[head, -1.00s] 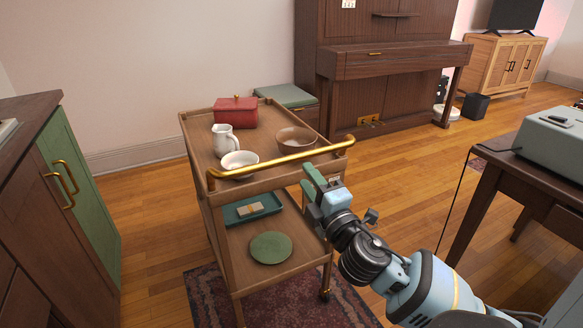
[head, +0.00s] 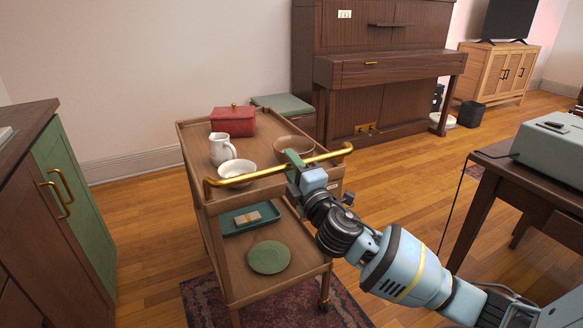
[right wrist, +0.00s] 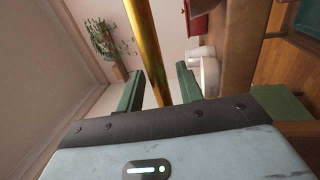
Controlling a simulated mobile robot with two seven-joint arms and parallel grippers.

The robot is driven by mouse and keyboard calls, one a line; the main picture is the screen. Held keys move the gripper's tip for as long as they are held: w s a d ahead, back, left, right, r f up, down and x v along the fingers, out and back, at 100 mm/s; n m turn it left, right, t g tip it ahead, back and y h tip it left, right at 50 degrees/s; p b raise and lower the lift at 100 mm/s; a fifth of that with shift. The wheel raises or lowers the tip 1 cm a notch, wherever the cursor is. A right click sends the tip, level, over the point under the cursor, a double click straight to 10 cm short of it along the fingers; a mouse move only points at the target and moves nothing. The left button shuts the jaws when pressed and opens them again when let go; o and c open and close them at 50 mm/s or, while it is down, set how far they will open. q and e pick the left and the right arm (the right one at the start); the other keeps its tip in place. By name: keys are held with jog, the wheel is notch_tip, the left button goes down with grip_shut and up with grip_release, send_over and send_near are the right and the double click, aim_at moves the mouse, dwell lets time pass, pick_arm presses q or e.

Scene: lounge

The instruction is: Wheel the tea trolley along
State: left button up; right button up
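The wooden tea trolley (head: 195,150) stands with its gold handle bar (head: 235,178) across its near side. My right gripper (head: 294,160) is at the handle, right of its middle. In the right wrist view the gold bar (right wrist: 144,40) runs between the two green fingers of my right gripper (right wrist: 158,80). The fingers are apart, with a gap visible on either side of the bar. My left gripper is not in view.
The trolley carries a red box (head: 232,120), a white jug (head: 221,149), a white bowl (head: 237,170) and a brown bowl (head: 290,144). A green cabinet (head: 78,200) stands left, a piano (head: 385,75) behind, a dark table (head: 500,180) right. A rug (head: 200,300) lies underneath.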

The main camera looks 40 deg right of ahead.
jog(key=shift+c, duration=0.4)
grip_shut()
